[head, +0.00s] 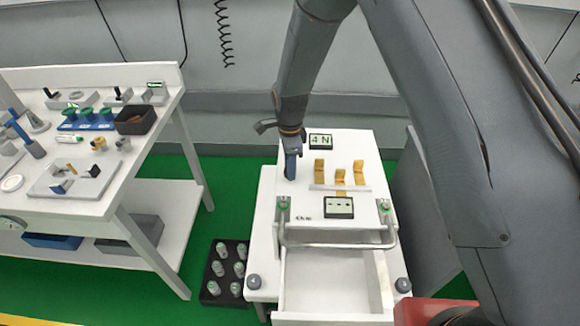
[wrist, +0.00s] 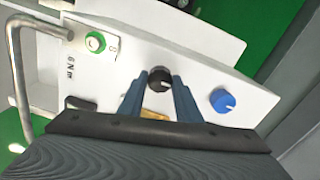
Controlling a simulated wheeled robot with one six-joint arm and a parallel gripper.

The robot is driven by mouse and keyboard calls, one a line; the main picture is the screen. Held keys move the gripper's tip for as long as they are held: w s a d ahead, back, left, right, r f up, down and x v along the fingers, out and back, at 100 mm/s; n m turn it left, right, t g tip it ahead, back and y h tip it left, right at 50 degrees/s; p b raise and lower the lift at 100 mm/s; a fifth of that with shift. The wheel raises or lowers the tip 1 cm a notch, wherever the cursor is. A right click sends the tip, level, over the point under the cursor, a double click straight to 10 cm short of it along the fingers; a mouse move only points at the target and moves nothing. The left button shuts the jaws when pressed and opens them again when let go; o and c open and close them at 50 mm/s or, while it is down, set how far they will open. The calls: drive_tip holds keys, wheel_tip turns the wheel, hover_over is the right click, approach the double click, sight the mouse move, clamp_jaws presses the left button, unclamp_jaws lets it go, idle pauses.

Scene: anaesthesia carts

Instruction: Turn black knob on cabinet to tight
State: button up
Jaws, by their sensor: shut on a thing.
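The black knob (wrist: 160,80) sits on the white top of the cabinet (wrist: 205,75), with a pale pointer mark on its face. In the wrist view my gripper (wrist: 160,82) has one blue finger on each side of the knob and is shut on it. In the head view my gripper (head: 290,172) reaches down to the left part of the cabinet top (head: 350,150); the knob is mostly hidden there by the fingers. I cannot tell how tight the knob is.
A blue knob (wrist: 222,101) stands to the right in the wrist view. Yellow brackets (head: 340,175) stand right of my gripper. A metal handle (head: 335,245) spans the cabinet front above an open drawer (head: 330,280). A white workbench (head: 95,200) with parts is left.

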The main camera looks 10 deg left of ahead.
idle(0.5)
drive_tip(key=o, duration=1.1)
drive_tip(key=shift+c, duration=0.2)
drive_tip(key=shift+d+r+b, duration=0.1)
drive_tip(key=shift+r+b, duration=0.95)
drive_tip(key=shift+r, duration=2.9)
